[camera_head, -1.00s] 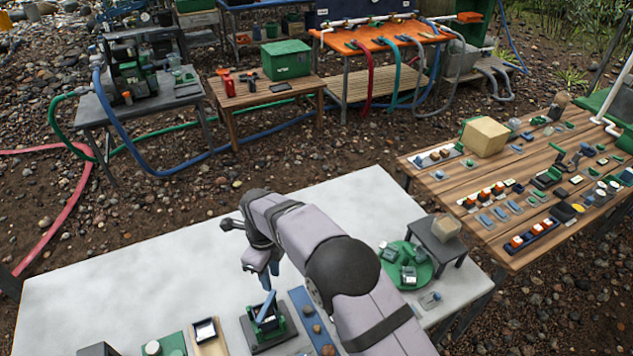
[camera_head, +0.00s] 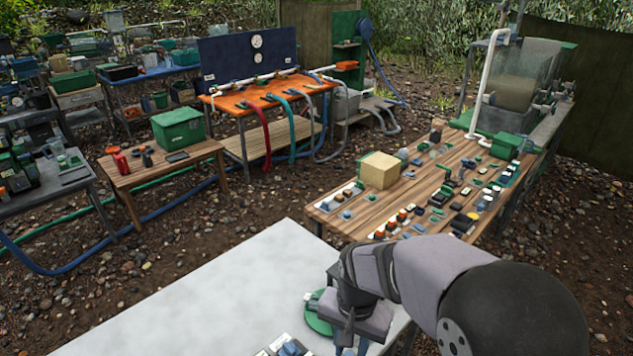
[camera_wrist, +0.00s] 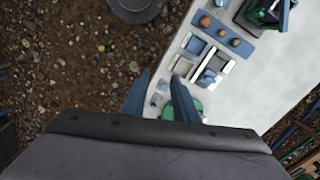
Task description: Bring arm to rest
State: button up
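My gripper (camera_wrist: 161,80) shows two blue fingers standing apart in the wrist view, with nothing held between them. In the head view, my gripper (camera_head: 352,346) is low in the frame at the right part of the white table (camera_head: 210,305), with its fingertips near the bottom edge. It partly hides a green round tray (camera_head: 315,322). The wrist view looks down on the table's edge, with the ground to the left. A bit of the green tray (camera_wrist: 193,108) shows beside the right finger.
The wrist view shows a compartmented tray (camera_wrist: 218,66), a blue strip with round pieces (camera_wrist: 220,31) and a green device (camera_wrist: 268,14). A wooden table (camera_head: 365,205) crowded with small parts stands behind. The white table's far left part is bare.

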jog(key=s+d+n, duration=0.5)
jog(key=s+d, duration=0.3)
jog(key=s, duration=0.1)
notch_tip(320, 180, down, 34)
jog(key=s+b, duration=0.1)
jog(key=b, duration=3.2)
